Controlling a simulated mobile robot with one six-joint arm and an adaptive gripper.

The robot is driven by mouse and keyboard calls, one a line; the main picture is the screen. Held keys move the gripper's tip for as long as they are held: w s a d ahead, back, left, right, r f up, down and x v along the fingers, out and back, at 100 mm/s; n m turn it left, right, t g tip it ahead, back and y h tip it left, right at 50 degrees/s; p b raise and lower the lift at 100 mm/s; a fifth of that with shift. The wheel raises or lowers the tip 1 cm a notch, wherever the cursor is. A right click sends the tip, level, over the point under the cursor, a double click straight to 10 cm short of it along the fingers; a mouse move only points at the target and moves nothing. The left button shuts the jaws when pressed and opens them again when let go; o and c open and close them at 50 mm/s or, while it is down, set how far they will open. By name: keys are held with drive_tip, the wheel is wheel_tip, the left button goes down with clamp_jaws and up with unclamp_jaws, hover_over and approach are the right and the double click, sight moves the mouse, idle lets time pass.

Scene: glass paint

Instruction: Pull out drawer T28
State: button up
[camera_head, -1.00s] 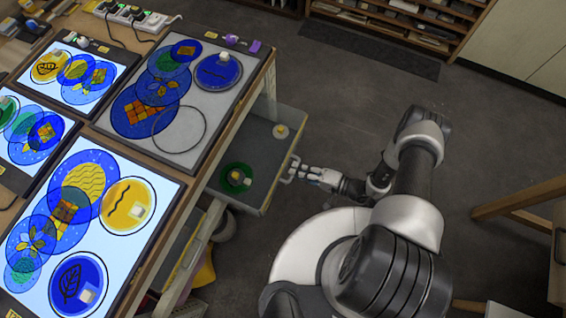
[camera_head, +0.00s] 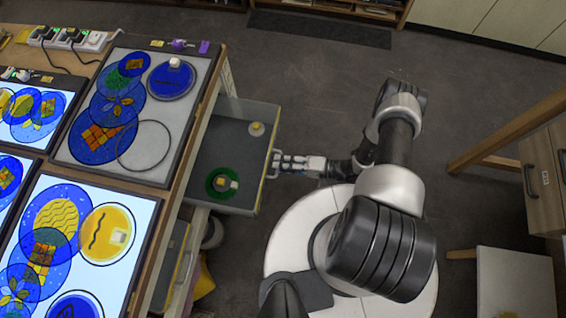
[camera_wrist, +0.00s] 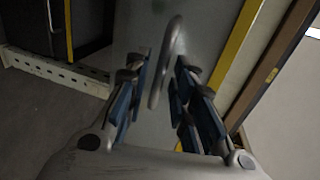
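A grey drawer (camera_head: 212,150) stands pulled out from the right side of the workbench. A loop handle (camera_head: 274,163) sits on its right-hand front; it also shows in the wrist view (camera_wrist: 155,88). My gripper (camera_head: 278,164) reaches the handle from the right. In the wrist view its blue-padded fingers (camera_wrist: 163,85) are drawn in close on both sides of the handle. I cannot read a T28 label.
Light panels with coloured glass discs cover the workbench (camera_head: 180,187) at left. A second grey drawer (camera_head: 176,255) shows below the bench edge. A wooden cabinet (camera_head: 543,180) stands at right. The floor beyond the drawer is clear.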

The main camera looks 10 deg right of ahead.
drive_tip(key=shift+o, duration=0.4)
drive_tip(key=shift+d, duration=0.1)
drive_tip(key=v, duration=1.1)
drive_tip(key=shift+s+d, duration=0.25)
drive_tip(key=shift+d, duration=0.05)
drive_tip(key=shift+r, duration=0.1)
drive_tip(key=w+r+n+g+h, duration=0.2)
drive_tip(key=w+r+g+h, duration=0.15)
drive_tip(key=r, duration=1.05)
drive_tip(key=w+r+n+g+h, duration=0.2)
drive_tip(key=r+n+g+h, duration=0.15)
drive_tip(key=r, duration=1.15)
drive_tip(key=s+a+r+t+h, duration=0.2)
drive_tip(key=s+r, duration=0.4)
drive_tip(key=r, duration=0.4)
drive_tip(key=s+a+r+m+t+h, duration=0.1)
drive_tip(key=s+a+r+t+h, duration=0.1)
drive_tip(key=s+r+t+h, duration=0.2)
wheel_tip(320, 180, up, 6)
drive_tip(key=s+h, duration=0.1)
drive_tip(key=s, duration=0.2)
drive_tip(key=shift+a, duration=0.2)
